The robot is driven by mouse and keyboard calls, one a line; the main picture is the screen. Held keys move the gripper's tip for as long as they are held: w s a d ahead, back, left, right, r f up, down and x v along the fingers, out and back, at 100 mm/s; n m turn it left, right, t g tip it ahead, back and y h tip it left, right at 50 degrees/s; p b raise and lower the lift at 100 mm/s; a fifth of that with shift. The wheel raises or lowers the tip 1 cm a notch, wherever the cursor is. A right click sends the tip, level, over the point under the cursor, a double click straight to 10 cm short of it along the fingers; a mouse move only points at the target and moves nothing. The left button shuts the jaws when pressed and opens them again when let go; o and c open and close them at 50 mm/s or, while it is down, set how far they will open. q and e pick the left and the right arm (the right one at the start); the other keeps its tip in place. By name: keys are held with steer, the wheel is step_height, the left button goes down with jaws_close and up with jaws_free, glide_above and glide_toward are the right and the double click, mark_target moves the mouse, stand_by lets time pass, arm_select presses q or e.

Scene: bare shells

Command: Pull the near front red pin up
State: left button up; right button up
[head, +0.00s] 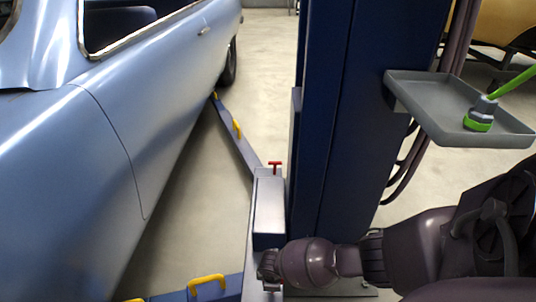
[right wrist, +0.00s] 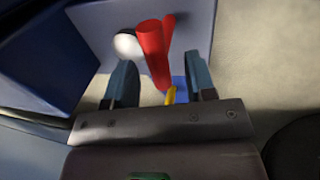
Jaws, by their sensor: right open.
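A red pin (right wrist: 152,52) with a bar-like red part beside its top shows in the right wrist view. My right gripper (right wrist: 160,78) is open, with one finger on each side of the pin's lower part. I cannot tell whether either finger touches it. In the head view my right gripper (head: 268,266) is low in front of the grey lift arm block, and it hides most of the near pin there. Another red pin (head: 275,165) with a T-shaped top stands upright at the far end of the block. My left gripper is not in view.
A blue car (head: 95,150) fills the left side. The blue lift column (head: 345,110) stands just behind my right arm. A grey tray (head: 430,100) holding a green-and-grey tool (head: 482,112) sticks out at the upper right. Lift arms with yellow handles (head: 207,283) lie low beside the car.

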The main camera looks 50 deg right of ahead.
step_height(320, 180, down, 2)
steer(key=shift+d+f+b, duration=0.1)
steer(key=shift+d+b, duration=0.05)
steer(key=shift+b, duration=0.2)
steer(key=shift+w+f, duration=0.1)
steer(key=shift+w, duration=0.1)
jaws_close()
